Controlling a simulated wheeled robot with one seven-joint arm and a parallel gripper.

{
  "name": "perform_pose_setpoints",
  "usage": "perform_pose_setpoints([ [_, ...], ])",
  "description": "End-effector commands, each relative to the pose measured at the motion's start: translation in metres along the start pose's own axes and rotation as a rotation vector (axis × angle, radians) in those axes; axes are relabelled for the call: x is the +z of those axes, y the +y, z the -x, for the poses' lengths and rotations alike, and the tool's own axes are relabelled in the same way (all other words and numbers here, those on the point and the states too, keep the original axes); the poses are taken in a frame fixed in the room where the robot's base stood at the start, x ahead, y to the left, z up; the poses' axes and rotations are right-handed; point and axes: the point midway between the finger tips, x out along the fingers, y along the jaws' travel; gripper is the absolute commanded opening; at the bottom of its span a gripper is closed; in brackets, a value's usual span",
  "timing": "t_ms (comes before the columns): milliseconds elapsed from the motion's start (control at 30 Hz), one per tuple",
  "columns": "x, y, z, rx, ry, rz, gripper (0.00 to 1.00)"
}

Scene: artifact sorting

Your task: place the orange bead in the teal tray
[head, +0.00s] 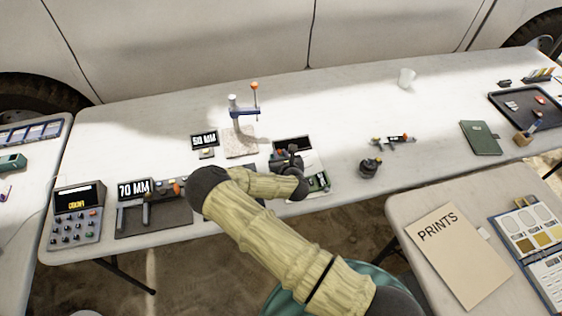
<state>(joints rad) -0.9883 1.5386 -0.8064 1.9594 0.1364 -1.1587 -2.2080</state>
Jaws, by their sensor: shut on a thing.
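My gripper (285,160) is over a small sorting tray (318,160) near the front middle of the table. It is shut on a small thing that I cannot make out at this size. A tiny reddish spot shows beside the fingers, and I cannot tell whether it is held or lies in the tray. The tray has a dark part at the back and a green part at the right front; my arm hides the rest. I cannot clearly pick out the orange bead or a teal tray.
A stand with an orange knob (254,87) rises behind my gripper. A caliper-like tool (393,139) and a dark round object (370,168) lie to the right. Displays and a button box (77,215) stand at left.

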Motion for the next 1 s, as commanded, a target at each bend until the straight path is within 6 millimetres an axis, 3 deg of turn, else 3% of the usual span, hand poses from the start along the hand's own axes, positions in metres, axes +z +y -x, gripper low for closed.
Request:
perform_pose_setpoints([
  [300, -0.033, 0.000, -0.013, 0.000, 0.002, -0.001, 0.00],
  [700, -0.039, 0.000, -0.015, 0.000, 0.001, -0.001, 0.00],
  [733, -0.037, 0.000, -0.015, 0.000, 0.001, -0.001, 0.24],
  [767, -0.037, 0.000, -0.015, 0.000, 0.001, -0.001, 0.27],
  [1000, -0.037, 0.000, -0.015, 0.000, 0.001, -0.001, 0.27],
])
